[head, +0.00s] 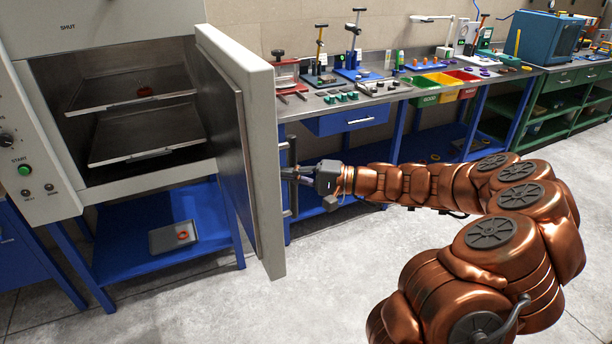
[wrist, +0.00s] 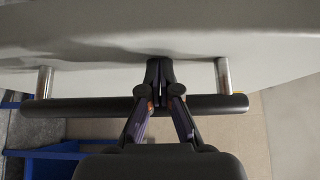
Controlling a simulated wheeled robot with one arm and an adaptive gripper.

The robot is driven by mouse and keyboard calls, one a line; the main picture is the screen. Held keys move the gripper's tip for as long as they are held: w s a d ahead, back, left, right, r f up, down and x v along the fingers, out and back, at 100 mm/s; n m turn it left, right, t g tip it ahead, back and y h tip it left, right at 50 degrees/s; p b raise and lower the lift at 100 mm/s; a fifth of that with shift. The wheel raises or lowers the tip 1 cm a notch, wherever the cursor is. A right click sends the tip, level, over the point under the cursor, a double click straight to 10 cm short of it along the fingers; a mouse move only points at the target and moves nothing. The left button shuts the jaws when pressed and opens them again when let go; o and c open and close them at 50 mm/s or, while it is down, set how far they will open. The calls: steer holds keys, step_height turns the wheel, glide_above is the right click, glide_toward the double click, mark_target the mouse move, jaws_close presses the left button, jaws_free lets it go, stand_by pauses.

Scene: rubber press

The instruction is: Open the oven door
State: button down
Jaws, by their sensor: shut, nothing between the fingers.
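The oven door (head: 262,160) stands wide open, swung out toward me on its right side. The oven chamber (head: 95,75) is exposed, with two metal shelves inside. My gripper (head: 290,174) is at the outer face of the door, by its vertical bar handle (head: 292,205). In the wrist view the dark handle (wrist: 90,108) runs across on two metal posts, in front of the pale door (wrist: 200,45). My gripper (wrist: 160,70) reaches over the bar between the posts, fingertips together and close to the door face. I cannot tell whether the fingers touch the door.
A grey tray (head: 173,238) with a red ring rests on the blue lower shelf. A workbench with tools and coloured bins (head: 437,96) stands behind my arm. The floor at front left is clear.

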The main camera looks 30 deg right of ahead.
steer(key=shift+s+a+b, duration=0.15)
steer(key=shift+a+b, duration=0.25)
steer(key=shift+a, duration=0.9)
